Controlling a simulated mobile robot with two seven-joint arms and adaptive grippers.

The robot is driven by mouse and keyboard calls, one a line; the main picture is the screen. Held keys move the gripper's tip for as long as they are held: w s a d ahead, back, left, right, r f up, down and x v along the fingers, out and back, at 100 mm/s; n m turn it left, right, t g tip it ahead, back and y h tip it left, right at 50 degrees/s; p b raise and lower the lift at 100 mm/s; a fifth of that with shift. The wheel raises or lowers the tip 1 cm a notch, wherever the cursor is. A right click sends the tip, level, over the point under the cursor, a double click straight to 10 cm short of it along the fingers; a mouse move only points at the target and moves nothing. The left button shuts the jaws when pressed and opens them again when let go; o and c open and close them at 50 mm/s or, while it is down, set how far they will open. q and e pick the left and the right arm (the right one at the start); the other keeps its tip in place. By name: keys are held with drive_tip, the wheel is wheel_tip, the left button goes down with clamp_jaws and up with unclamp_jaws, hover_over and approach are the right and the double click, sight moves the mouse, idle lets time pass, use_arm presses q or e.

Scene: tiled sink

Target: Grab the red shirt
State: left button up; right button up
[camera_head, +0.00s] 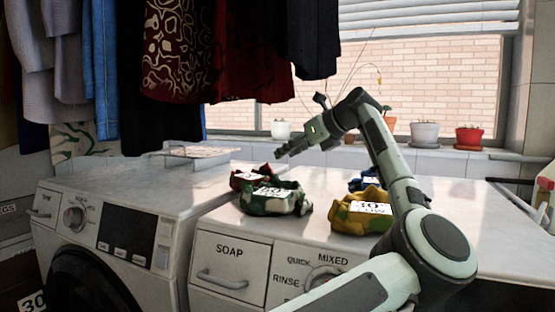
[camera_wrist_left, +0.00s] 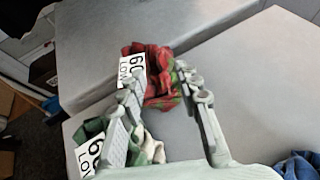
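The folded red shirt (camera_head: 254,177) with a white tag lies on top of the washing machine, behind the green-and-white garment (camera_head: 278,201) in the head view. In the left wrist view the red shirt (camera_wrist_left: 160,78) shows beyond and between the fingertips, its tag reading 60 and low. My left gripper (camera_head: 282,152) is above and slightly right of the red shirt, apart from it. In the wrist view its two fingers (camera_wrist_left: 160,85) are spread with nothing between them. The left finger partly hides the green-and-white garment. My right gripper is not in view.
A yellow-green garment (camera_head: 362,215) and a blue one (camera_head: 368,181) lie farther right on the machine. Clothes hang (camera_head: 180,50) above the left machine. Pots (camera_head: 424,134) line the window sill. The machine top (camera_head: 460,220) is bare at right.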

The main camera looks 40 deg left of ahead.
sight(258, 178)
use_arm(q)
drive_tip(key=shift+v, duration=2.3)
drive_tip(key=a+f+m+b, duration=0.1)
drive_tip(key=a+f+m, duration=0.1)
drive_tip(key=m, duration=1)
drive_tip(key=a+f+m+b, duration=0.1)
drive_tip(key=a+f+m, duration=0.1)
drive_tip(key=m, duration=1)
drive_tip(key=a+f+m+y+b, duration=0.1)
drive_tip(key=a+m, duration=0.3)
drive_tip(key=m, duration=0.8)
drive_tip(key=shift+w+a+f+b, duration=0.2)
drive_tip(key=shift+a+f+b, duration=0.1)
drive_tip(key=shift+a+f, duration=0.2)
drive_tip(key=shift+a, duration=0.05)
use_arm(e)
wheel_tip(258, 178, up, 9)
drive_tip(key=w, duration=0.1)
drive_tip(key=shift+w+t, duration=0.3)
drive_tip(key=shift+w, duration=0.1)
